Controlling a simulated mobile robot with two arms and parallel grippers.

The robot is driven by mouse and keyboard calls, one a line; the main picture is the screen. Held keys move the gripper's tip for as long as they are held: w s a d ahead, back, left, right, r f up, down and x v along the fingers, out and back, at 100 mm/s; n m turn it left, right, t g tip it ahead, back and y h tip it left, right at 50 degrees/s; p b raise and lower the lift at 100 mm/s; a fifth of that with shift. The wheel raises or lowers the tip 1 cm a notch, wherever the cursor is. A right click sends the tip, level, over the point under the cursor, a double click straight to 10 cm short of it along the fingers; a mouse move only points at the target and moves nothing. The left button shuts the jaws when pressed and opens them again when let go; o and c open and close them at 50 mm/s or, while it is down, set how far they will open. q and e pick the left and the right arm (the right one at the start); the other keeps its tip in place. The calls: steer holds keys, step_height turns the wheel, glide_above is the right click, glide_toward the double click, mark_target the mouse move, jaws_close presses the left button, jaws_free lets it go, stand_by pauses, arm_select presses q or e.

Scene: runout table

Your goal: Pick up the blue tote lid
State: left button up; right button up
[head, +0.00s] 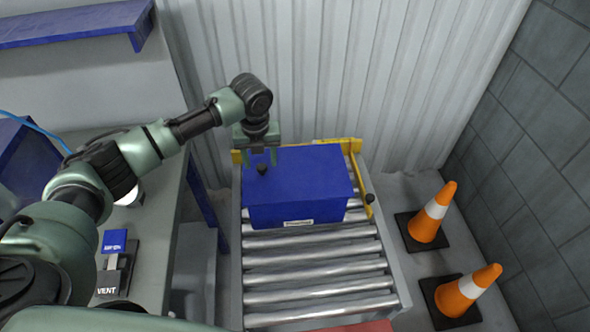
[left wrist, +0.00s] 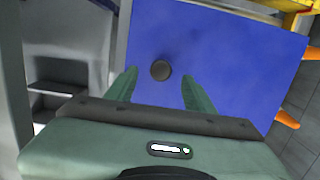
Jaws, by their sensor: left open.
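The blue tote lid (head: 310,172) lies flat on top of a blue tote (head: 283,213) at the far end of the roller table. A small dark round knob (head: 262,169) sits on the lid near its left side; it also shows in the left wrist view (left wrist: 160,70). My left gripper (head: 262,160) is over the left part of the lid, with its fingers apart and pointing down on either side of the knob. In the left wrist view the open fingers (left wrist: 158,88) are empty, and the knob is just beyond the tips. My right gripper is not seen.
The roller table (head: 315,281) has bare rollers in front of the tote. A yellow stop frame (head: 360,180) borders the tote at the back and right. Two orange cones (head: 433,213) stand to the right. A grey bench (head: 165,215) is on the left.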

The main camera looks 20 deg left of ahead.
mark_target(261, 167)
arm_select(q)
steer(key=f, duration=0.2)
steer(key=shift+w+f, duration=0.25)
steer(key=shift+f, duration=0.05)
steer(key=shift+a+f, duration=0.1)
steer(key=shift+f, duration=0.2)
jaws_close()
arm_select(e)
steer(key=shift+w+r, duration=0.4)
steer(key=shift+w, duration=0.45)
arm_select(q)
steer(key=shift+r, duration=0.1)
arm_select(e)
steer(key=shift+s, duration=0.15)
